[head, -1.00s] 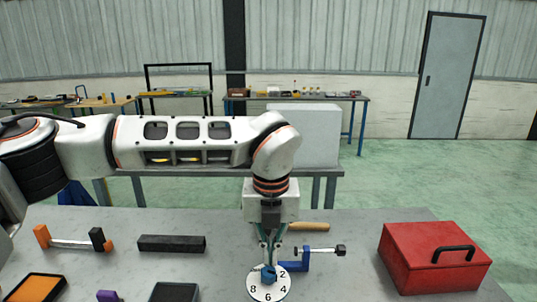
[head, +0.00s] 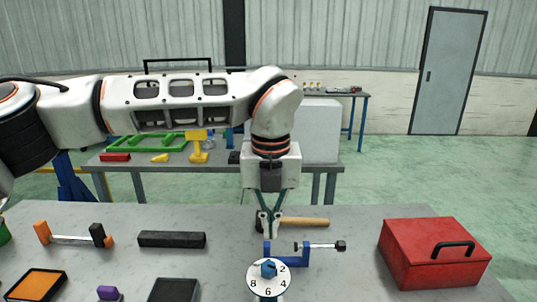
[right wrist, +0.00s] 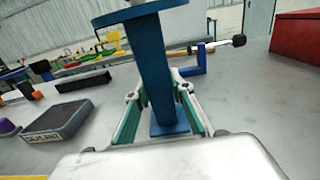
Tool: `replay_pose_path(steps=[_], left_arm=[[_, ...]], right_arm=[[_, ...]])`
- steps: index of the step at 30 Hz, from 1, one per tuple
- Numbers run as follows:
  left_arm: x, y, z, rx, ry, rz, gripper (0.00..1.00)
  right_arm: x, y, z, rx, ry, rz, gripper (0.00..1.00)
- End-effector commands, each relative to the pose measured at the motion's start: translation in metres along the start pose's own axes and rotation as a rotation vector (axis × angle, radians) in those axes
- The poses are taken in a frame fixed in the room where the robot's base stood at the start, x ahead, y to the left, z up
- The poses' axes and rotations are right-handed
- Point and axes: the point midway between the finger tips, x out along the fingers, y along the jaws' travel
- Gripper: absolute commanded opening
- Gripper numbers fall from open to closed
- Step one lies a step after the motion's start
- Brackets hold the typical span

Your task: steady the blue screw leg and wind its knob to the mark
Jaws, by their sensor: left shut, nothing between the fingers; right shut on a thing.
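The blue screw leg shows in the right wrist view as a blue post (right wrist: 158,75) under a round plate (right wrist: 140,12). In the head view its white dial (head: 255,290) carries numbers, with 2, 4, 6 and 8 readable. The blue knob (head: 268,268) sits at the dial's middle; its exact pointing is too small to tell. My left gripper (head: 268,234) is shut and empty, pointing down above and apart from the knob. My right gripper (right wrist: 162,112) is shut on the post, a finger on each side. In the head view the post is mostly hidden under the dial.
A blue clamp (head: 293,261) and a hammer (head: 305,222) lie just behind the dial. A red toolbox (head: 435,253) stands right. A black bar (head: 172,240), an orange-and-black clamp (head: 75,239) and a dark box (head: 174,291) lie left. The bench between dial and toolbox is clear.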

Motion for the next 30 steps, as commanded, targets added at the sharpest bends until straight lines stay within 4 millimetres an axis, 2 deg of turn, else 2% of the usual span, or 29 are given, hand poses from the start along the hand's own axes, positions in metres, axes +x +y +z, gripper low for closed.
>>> replay_pose_path(steps=[3,4,6,17,30], left_arm=[[0.0,0.0,0.0,0.0,0.0,0.0,0.0],[0.0,0.0,0.0,0.0,0.0,0.0,0.0],[0.0,0.0,0.0,0.0,0.0,0.0,0.0],[0.0,0.0,0.0,0.0,0.0,0.0,0.0],[0.0,0.0,0.0,0.0,0.0,0.0,0.0]], right_arm=[[-0.001,0.0,-0.005,-0.002,0.008,0.002,0.0],[-0.001,0.0,-0.005,-0.003,0.008,0.002,0.3],[-0.001,0.0,-0.004,-0.002,0.008,0.002,0.48],[-0.002,0.0,-0.002,-0.001,0.004,0.001,0.5],[-0.039,0.0,-0.001,-0.001,0.002,0.001,0.5]])
